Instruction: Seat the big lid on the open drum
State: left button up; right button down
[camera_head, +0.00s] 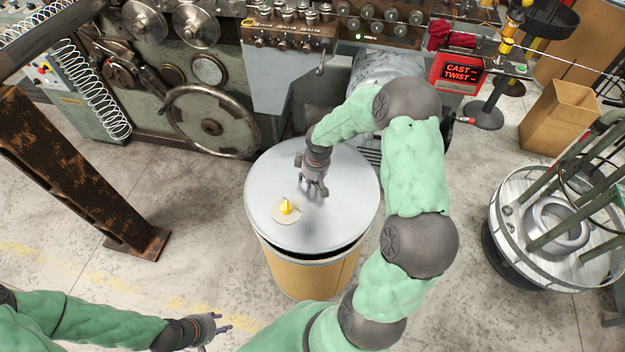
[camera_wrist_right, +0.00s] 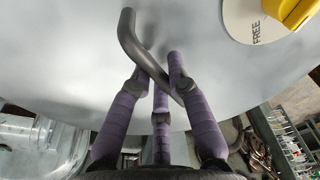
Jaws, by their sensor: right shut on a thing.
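The big round grey lid (camera_head: 345,165) lies over the top of the tan drum (camera_head: 310,275). A dark gap shows between the lid's edge and the drum's rim at the front right, so the lid is not flush there. My right gripper (camera_head: 313,190) points down at the lid's middle. In the right wrist view its purple fingers (camera_wrist_right: 163,75) are closed around the lid's bent grey handle (camera_wrist_right: 135,42). The drum's inside is hidden. My left gripper (camera_head: 224,322) is empty over the floor at the lower left, its fingers apart.
A yellow knob (camera_head: 286,207) on a pale disc sits on the lid. The coiling machine (camera_head: 215,120) stands behind. A rusty post (camera_head: 75,170) is at left, a wire reel stand (camera_head: 555,230) and a cardboard box (camera_head: 558,115) at right. Floor left of the drum is clear.

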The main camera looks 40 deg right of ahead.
aim_at(313, 188)
jog(key=shift+w+f+b, duration=0.1)
jog(key=shift+f+b, duration=2.4)
jog(key=shift+f, duration=0.95)
jog(key=shift+r+p, duration=0.25)
jog(key=shift+p, duration=0.55)
jog(key=shift+f, duration=0.3)
jog(key=c, duration=1.1)
grip_release()
jog(key=shift+s, duration=0.2)
jog(key=o, duration=0.5)
jog(key=shift+s, duration=0.1)
jog(key=shift+o, duration=0.2)
